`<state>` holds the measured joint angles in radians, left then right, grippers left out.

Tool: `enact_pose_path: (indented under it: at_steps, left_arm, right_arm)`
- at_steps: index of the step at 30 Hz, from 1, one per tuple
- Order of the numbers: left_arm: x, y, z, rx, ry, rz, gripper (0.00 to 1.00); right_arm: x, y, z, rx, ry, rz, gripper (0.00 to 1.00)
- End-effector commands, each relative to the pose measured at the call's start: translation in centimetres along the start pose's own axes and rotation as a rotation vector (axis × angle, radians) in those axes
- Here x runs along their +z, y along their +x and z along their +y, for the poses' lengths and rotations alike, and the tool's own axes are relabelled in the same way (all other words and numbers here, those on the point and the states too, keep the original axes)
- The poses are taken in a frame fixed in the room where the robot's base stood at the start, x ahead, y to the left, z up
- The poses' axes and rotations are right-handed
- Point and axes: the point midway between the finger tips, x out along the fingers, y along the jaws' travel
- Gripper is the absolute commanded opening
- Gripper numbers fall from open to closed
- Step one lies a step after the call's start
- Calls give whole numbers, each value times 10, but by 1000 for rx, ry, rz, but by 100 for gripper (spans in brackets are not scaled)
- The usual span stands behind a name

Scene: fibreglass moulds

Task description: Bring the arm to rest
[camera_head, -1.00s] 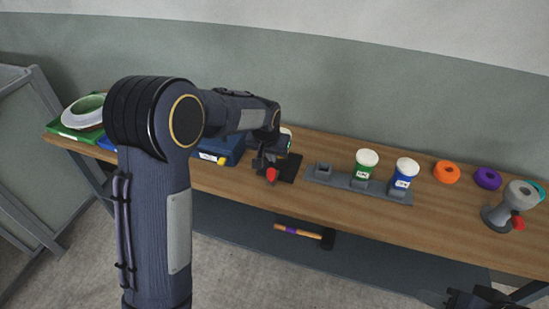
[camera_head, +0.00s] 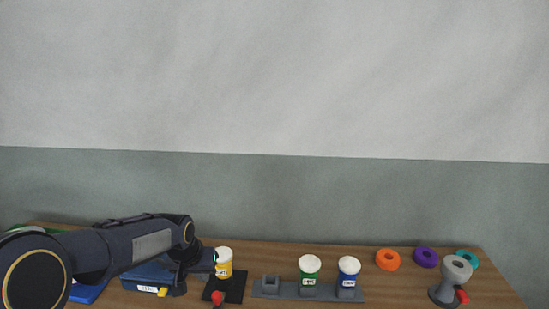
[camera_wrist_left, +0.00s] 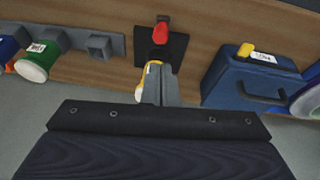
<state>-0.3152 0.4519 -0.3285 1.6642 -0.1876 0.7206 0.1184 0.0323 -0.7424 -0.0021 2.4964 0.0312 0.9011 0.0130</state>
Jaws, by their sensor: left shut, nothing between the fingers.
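My left arm comes in from the left in the head view. Its gripper (camera_head: 207,259) is above the bench, beside a yellow cup with a white lid (camera_head: 224,265). In the wrist view my left gripper (camera_wrist_left: 159,68) is shut with nothing between its fingers. The yellow cup (camera_wrist_left: 141,88) is partly hidden behind the fingers there. I cannot tell whether they touch it. The cup stands by a black plate (camera_head: 236,287) with a red knob (camera_head: 217,298). My right gripper is out of view.
A blue case (camera_head: 138,284) with a yellow-tipped label stands left of the plate. A grey rack (camera_head: 268,291) holds a green cup (camera_head: 309,268) and a blue cup (camera_head: 348,270). Orange (camera_head: 388,259), purple (camera_head: 426,257) and teal rolls and a grey dispenser (camera_head: 446,292) are further right. The wall behind is bare.

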Motion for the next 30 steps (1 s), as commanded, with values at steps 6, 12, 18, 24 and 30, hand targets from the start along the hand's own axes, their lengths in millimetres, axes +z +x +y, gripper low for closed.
enact_pose_path:
  at_steps: [6,12,18,24,30]
  left_arm:
    - [80,-84,-19,149,-112,31,0]
    - [167,-133,-14,236,-153,80,0]
    - [239,-146,-1,261,-165,124,0]
    - [270,-144,6,259,-167,141,0]
    - [273,-143,7,258,-167,141,0]
  right_arm:
    - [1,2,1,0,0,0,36]
    - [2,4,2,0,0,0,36]
    - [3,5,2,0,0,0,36]
    - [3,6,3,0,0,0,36]
    - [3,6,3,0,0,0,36]
